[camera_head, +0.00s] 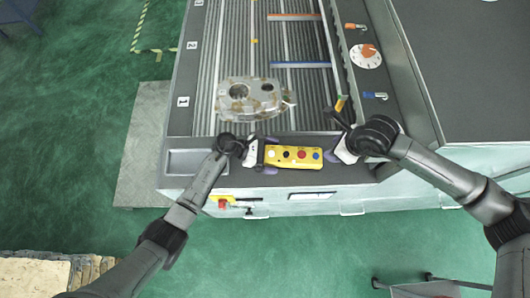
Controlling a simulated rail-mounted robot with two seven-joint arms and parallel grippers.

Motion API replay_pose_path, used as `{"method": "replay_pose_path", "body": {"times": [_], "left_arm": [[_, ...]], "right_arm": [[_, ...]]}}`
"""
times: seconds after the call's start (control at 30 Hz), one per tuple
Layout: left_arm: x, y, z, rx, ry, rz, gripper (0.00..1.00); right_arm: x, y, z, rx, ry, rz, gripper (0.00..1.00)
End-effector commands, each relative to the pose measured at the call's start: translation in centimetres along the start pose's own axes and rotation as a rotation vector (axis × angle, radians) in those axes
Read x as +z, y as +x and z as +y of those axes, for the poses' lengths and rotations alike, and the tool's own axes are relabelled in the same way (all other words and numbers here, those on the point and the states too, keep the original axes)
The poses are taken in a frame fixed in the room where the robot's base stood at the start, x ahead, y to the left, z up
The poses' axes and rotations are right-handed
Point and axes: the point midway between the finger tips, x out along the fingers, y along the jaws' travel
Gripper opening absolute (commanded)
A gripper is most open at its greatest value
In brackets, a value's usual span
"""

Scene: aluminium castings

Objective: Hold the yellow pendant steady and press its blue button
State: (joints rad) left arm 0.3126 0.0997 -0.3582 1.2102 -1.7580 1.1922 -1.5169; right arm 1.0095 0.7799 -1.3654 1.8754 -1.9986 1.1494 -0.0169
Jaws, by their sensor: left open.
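The yellow pendant (293,160) lies along the front ledge of the machine, with a row of white, black, red and blue buttons. The blue button (316,155) is at its right end. My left gripper (268,155) is open at the pendant's left end, one finger on its far side and one on its near side. Whether the fingers touch it cannot be told. My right gripper (331,157) is just right of the pendant's right end, close to the blue button. Its fingers are too small to show whether they are apart.
A metal casting (250,97) lies on the ribbed bed (230,50) behind the pendant. Blue (300,65) and orange (294,17) bars lie farther back. A round dial (366,56) is on the right rail. A shallow tray (185,162) is at the ledge's left end.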

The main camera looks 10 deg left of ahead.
Motion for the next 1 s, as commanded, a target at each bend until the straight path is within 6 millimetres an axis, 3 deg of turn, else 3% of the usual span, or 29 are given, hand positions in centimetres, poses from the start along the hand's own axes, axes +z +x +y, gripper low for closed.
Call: {"method": "replay_pose_path", "body": {"times": [0.37,1.0], "left_arm": [[0.01,0.28,0.00,0.000,-0.001,0.000,1.00],[0.01,0.26,-0.02,-0.001,-0.001,0.000,0.39]], "right_arm": [[0.00,0.00,0.00,0.000,0.000,0.000,0.43],[0.00,0.00,0.00,0.000,0.000,0.000,0.43]]}}
